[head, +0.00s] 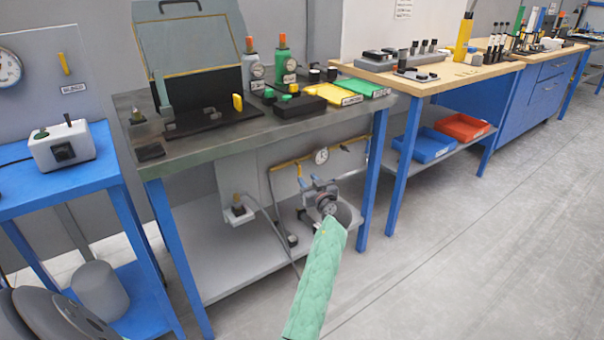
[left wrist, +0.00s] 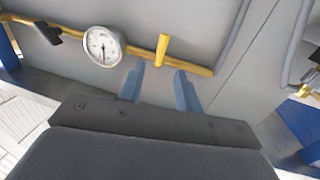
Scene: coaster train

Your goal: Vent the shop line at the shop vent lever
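A yellow pipe (left wrist: 140,50) runs along a grey panel under the green-topped bench, with a round white gauge (left wrist: 103,45) on it. A short yellow lever (left wrist: 162,49) stands up from the pipe right of the gauge; I see no label naming it the shop vent lever. The gauge also shows in the head view (head: 321,155). My left gripper (left wrist: 159,80) is open, its two blue fingers apart and nothing between them. It points at the pipe, and the lever lies ahead between the fingertips, apart from them. In the head view my left gripper (head: 314,183) is below the pipe. My right gripper is not in view.
The bench (head: 185,138) stands above, its blue legs (head: 375,170) either side of the pipe. A lower grey shelf (head: 225,270) lies below. A dark handle (left wrist: 46,32) is on the pipe left of the gauge. The floor to the right is clear.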

